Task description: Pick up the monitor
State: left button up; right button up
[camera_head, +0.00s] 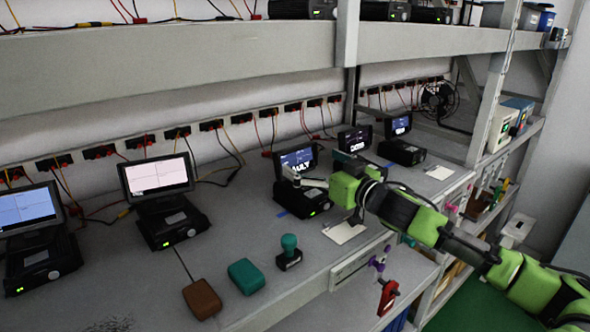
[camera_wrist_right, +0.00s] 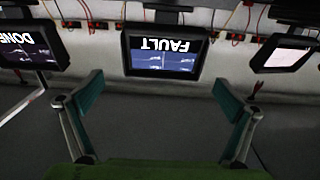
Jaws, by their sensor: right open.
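A small black monitor (camera_head: 298,159) with a dark blue screen stands on the shelf behind my right gripper. In the right wrist view this monitor (camera_wrist_right: 163,55) appears upside down and reads "FAULT", centred between the fingers and beyond their tips. My right gripper (camera_head: 304,181) is open and empty, just in front of the monitor. In the right wrist view its two green-padded fingers (camera_wrist_right: 158,92) are spread wide and apart from the monitor. A black box (camera_head: 302,201) with a green light sits below the monitor, partly hidden by the gripper. My left gripper is not in view.
Other monitors stand at left (camera_head: 157,175) and right, including a "DONE" monitor (camera_head: 355,140). A green-topped stamp (camera_head: 289,250), a teal block (camera_head: 246,276) and a brown block (camera_head: 202,299) lie in front. Cables hang behind; an upper shelf beam (camera_head: 170,50) runs overhead.

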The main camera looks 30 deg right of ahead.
aim_at(296, 150)
jog(key=shift+w+a+r, duration=0.1)
jog(key=shift+w, duration=0.8)
jog(key=shift+w+a+r+p, duration=0.1)
jog(key=shift+w+r+p, duration=0.15)
jog(key=shift+p, duration=0.4)
jog(key=w, duration=0.1)
jog(key=w+p, duration=0.2)
jog(key=shift+w+a+r, duration=0.2)
jog(key=shift+w+r, duration=0.05)
jog(key=shift+w, duration=0.05)
jog(key=shift+w+f+p, duration=0.15)
jog(key=shift+w+p, duration=0.25)
jog(key=shift+w, duration=0.1)
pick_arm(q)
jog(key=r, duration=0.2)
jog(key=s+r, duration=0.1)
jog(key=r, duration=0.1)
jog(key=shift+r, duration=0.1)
pick_arm(e)
jog(key=c, duration=1.7)
